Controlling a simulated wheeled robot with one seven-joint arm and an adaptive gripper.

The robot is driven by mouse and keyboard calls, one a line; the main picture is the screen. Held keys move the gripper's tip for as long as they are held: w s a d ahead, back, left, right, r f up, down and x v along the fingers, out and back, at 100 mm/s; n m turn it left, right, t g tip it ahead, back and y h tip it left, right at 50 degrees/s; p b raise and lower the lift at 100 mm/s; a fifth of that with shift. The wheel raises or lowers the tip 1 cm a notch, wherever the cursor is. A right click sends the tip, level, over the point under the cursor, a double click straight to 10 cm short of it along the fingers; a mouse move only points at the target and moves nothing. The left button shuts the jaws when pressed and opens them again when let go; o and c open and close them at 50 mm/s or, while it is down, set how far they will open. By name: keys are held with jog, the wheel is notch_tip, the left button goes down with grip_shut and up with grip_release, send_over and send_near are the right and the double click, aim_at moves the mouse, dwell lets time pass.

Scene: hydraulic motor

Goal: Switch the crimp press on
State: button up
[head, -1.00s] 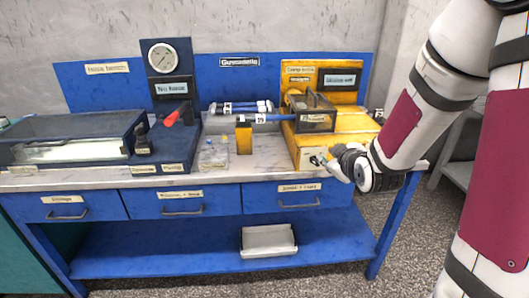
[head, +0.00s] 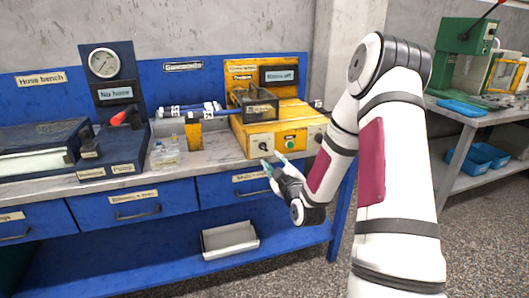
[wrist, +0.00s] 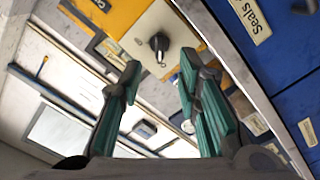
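The yellow crimp press (head: 285,118) stands at the right end of the bench. A dark display (head: 280,75) above seems to read "off". My gripper (head: 269,167) is in front of and below the panel, apart from it. In the wrist view my gripper (wrist: 158,72) is open and empty, with the black knob (wrist: 159,42) beyond and between its fingertips.
Hose pieces (head: 188,110) lie left of the press. A green machine (head: 465,50) stands on another table at right.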

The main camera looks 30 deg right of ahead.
aim_at(265, 149)
jog(key=x, duration=0.8)
jog(key=shift+w+d+b, duration=0.15)
jog(key=shift+w+b, duration=0.15)
jog(key=shift+b, duration=0.05)
jog(key=shift+c, duration=0.6)
grip_shut()
